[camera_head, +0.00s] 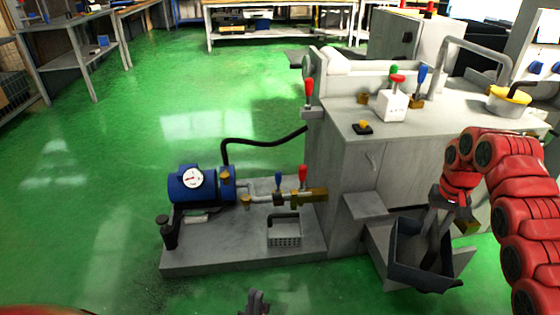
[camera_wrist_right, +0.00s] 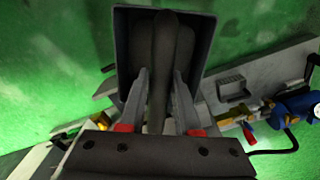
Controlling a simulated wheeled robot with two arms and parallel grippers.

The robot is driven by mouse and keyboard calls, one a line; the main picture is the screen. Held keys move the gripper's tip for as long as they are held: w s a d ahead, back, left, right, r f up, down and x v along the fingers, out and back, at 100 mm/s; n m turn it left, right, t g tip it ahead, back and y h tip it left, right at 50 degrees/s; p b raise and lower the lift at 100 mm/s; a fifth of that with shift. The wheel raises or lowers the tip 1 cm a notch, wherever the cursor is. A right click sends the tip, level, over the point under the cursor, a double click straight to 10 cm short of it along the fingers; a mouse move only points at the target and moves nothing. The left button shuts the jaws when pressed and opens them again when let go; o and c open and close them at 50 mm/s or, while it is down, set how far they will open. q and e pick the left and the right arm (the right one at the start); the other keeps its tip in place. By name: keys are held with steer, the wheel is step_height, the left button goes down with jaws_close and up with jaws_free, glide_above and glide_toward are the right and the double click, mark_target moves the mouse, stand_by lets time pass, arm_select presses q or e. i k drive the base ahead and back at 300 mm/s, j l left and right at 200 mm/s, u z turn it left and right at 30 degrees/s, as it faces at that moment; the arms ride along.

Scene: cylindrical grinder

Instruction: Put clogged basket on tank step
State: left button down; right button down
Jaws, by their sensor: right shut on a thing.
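A dark grey open basket (camera_head: 408,268) hangs at the lower right in the head view, at the grey tank step (camera_head: 365,206). The head view does not settle whether it touches the step. It also fills the top middle of the right wrist view (camera_wrist_right: 127,45). My right gripper (camera_head: 437,215) is shut on the basket's bar-like handle, with its fingers (camera_wrist_right: 161,88) on either side of it. A smaller light grey basket (camera_head: 285,238) with a dark handle stands on the pump's base plate. My left gripper (camera_head: 257,300) is at the bottom edge, its fingers too small to read.
A blue pump (camera_head: 194,186) with a gauge, pipes and levers stands on the grey base plate (camera_head: 200,258). The grinder's cabinet (camera_head: 345,160) rises behind the step. A yellow-rimmed pot (camera_head: 508,100) sits on top. Green floor lies open at left.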

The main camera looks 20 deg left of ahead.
mark_target(212, 243)
steer(key=u, duration=2.5)
steer(key=i+l+u, duration=0.2)
steer(key=l, duration=1.75)
steer(key=k, duration=0.1)
